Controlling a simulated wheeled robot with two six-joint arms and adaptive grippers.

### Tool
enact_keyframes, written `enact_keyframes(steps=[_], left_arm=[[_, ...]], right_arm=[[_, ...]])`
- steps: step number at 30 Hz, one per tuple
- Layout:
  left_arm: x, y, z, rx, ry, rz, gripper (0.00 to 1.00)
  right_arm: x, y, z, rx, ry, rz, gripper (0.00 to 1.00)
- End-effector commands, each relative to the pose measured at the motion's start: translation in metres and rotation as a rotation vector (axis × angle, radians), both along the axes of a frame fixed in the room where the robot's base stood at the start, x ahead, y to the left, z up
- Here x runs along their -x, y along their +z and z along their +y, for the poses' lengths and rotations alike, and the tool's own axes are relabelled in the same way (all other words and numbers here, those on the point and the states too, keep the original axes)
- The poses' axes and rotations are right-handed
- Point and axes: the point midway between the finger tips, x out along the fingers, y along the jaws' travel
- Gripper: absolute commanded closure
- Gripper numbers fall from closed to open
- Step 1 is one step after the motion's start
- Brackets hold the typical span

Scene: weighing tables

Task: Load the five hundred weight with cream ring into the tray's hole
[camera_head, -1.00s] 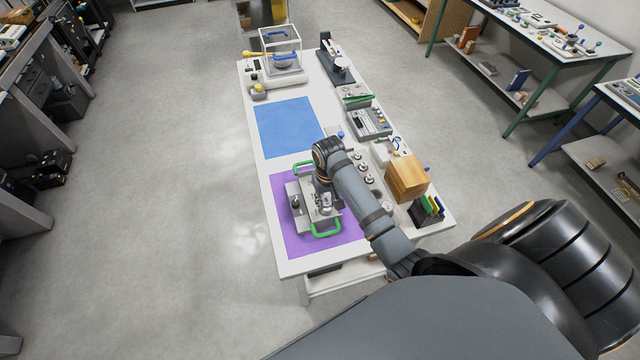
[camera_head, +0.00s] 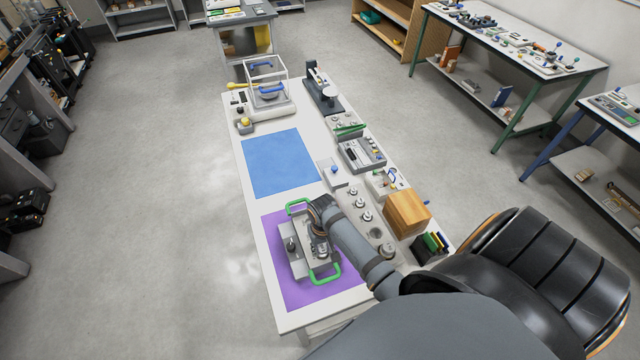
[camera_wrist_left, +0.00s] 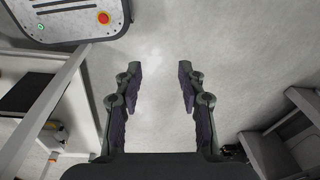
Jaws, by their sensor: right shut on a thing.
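The grey tray (camera_head: 299,269) with two green handles lies on a purple mat (camera_head: 345,293) near the front of the white table. A dark-knobbed weight (camera_head: 291,244) stands on the tray's left part. My right gripper (camera_head: 320,252) points down over the tray's right part. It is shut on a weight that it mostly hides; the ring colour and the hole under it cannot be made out. My left gripper (camera_wrist_left: 158,95) is open and empty in the left wrist view, with bare floor beyond its fingers.
Several silver weights (camera_head: 360,203) stand in a row right of the mats. A wooden block (camera_head: 407,212) and a dark holder with coloured cards (camera_head: 431,246) are at the right edge. A blue mat (camera_head: 278,163) lies clear. A balance with a glass case (camera_head: 267,92) stands farther back.

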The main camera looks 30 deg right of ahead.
Motion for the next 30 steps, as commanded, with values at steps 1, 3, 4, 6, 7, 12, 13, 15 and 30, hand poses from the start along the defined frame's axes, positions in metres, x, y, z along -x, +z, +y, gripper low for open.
enact_keyframes(steps=[1, 3, 4, 6, 7, 12, 13, 15, 30], left_arm=[[-0.006, 0.000, 0.000, 0.000, -0.001, -0.009, 0.60], [-0.009, 0.000, 0.000, 0.000, 0.000, -0.014, 0.60], [-0.009, 0.000, 0.000, 0.000, 0.000, -0.013, 0.60], [-0.005, 0.000, 0.000, 0.000, -0.001, -0.007, 0.60], [-0.001, 0.000, 0.000, 0.000, 0.000, -0.003, 0.60], [0.017, -0.002, 0.000, 0.000, 0.001, 0.024, 0.60], [0.018, -0.002, 0.000, 0.000, 0.001, 0.026, 0.60], [0.018, -0.002, 0.000, 0.000, 0.001, 0.026, 0.60], [0.001, -0.015, 0.000, 0.001, 0.000, 0.001, 0.60]], right_arm=[[-0.001, -0.001, 0.000, 0.000, 0.000, -0.003, 1.00], [-0.001, -0.001, 0.000, -0.001, 0.000, -0.002, 1.00], [0.000, -0.001, 0.000, 0.000, 0.000, 0.000, 0.69], [0.000, -0.001, 0.000, -0.001, 0.000, 0.000, 0.59], [0.000, -0.001, 0.000, -0.001, 0.000, 0.000, 0.55], [0.000, -0.001, 0.000, -0.001, 0.000, 0.000, 0.47], [0.000, -0.001, 0.000, -0.001, 0.000, 0.000, 0.47], [0.000, -0.001, 0.000, -0.001, 0.000, 0.000, 0.47], [-0.002, 0.081, 0.000, 0.000, 0.001, -0.006, 0.47]])
